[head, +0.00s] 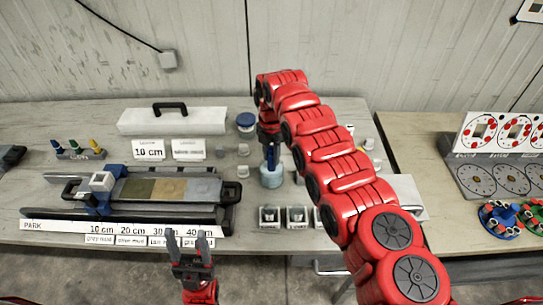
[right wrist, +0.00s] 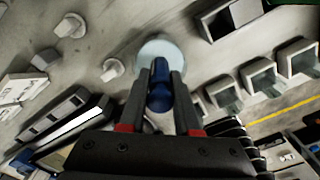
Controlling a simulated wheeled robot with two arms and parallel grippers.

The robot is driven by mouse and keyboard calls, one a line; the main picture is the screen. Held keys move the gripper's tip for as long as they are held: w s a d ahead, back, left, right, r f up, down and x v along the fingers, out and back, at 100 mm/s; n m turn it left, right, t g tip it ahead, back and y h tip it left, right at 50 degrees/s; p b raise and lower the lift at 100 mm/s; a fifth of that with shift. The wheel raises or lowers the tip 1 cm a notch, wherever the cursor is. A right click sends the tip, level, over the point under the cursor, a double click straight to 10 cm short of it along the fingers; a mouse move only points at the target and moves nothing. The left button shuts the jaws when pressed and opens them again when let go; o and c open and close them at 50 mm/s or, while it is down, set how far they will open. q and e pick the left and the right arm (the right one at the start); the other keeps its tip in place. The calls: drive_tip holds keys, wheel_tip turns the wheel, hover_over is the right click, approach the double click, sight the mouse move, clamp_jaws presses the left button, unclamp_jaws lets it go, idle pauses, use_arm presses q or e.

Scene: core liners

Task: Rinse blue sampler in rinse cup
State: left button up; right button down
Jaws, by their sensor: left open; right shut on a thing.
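The blue sampler (head: 270,156) is upright in my right gripper (head: 269,143), which is shut on it. It also shows between the dark fingers in the right wrist view (right wrist: 159,88). The rinse cup (head: 271,179), a pale bluish round cup, stands on the table directly below; it also shows in the right wrist view (right wrist: 160,48). The sampler's lower end is at the cup's mouth or inside it; I cannot tell how deep. My left gripper (head: 187,247) is open and empty, in front of the table's front edge.
A rack (head: 80,154) with coloured handles and a long tray fixture (head: 165,190) stand left. Small square boxes (head: 297,216) line the front. My right arm hides the table's right part.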

drive_tip(key=shift+r, duration=0.55)
drive_tip(key=shift+f, duration=0.1)
drive_tip(key=shift+f+b, duration=0.65)
drive_tip(key=shift+b, duration=0.15)
drive_tip(key=shift+r, duration=0.2)
drive_tip(key=shift+r, duration=0.6)
drive_tip(key=shift+f, duration=0.1)
